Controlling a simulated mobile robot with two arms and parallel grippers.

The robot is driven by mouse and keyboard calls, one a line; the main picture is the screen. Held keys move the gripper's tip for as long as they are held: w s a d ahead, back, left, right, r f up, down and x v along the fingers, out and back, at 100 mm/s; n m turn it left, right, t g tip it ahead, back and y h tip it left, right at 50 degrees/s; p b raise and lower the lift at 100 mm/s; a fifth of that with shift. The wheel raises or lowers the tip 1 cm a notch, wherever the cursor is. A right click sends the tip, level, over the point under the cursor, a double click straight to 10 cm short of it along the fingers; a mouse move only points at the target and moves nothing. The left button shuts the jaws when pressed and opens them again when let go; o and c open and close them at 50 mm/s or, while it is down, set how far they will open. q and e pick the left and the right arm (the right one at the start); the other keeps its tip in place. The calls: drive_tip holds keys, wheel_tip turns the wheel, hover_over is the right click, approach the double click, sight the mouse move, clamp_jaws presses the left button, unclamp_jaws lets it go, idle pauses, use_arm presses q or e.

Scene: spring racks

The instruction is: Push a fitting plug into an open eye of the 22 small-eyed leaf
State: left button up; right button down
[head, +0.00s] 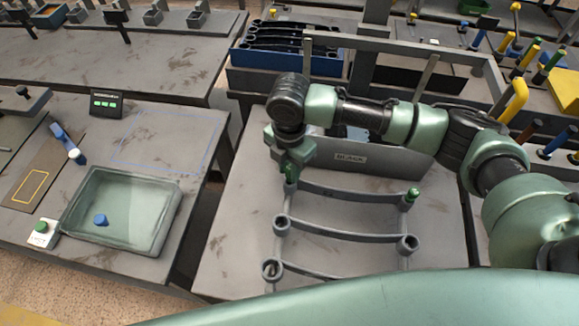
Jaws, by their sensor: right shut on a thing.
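Several dark grey curved leaves lie across the table below the middle of the head view. The far leaf (350,193) has a green plug (411,195) standing at its right eye. Its left eye is hidden under my right gripper (291,172), which points down and is shut on a green plug (290,181). I cannot tell whether this plug is inside the eye or just above it. A nearer leaf (340,235) has an open eye (283,223) at the left and another (407,243) at the right. No leaf number is readable. My left gripper is not in view.
A grey-green tray (172,208) with a blue plug (101,220) stands at the left, beside a green-topped button (41,227). A grey panel marked BLACK (390,160) stands behind the leaves. A blue crate (265,78) of leaves is farther back. Bare tabletop (235,240) lies left of the leaves.

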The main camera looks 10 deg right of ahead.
drive_tip(key=shift+f+b, duration=0.3)
drive_tip(key=shift+f, duration=0.9)
drive_tip(key=c, duration=1.1)
unclamp_jaws()
drive_tip(key=o, duration=0.5)
drive_tip(key=shift+c, duration=0.2)
wheel_tip(320, 180, up, 5)
drive_tip(key=p, duration=0.5)
drive_tip(key=shift+f, duration=0.2)
drive_tip(key=shift+r+p, duration=0.65)
drive_tip(key=shift+r, duration=0.5)
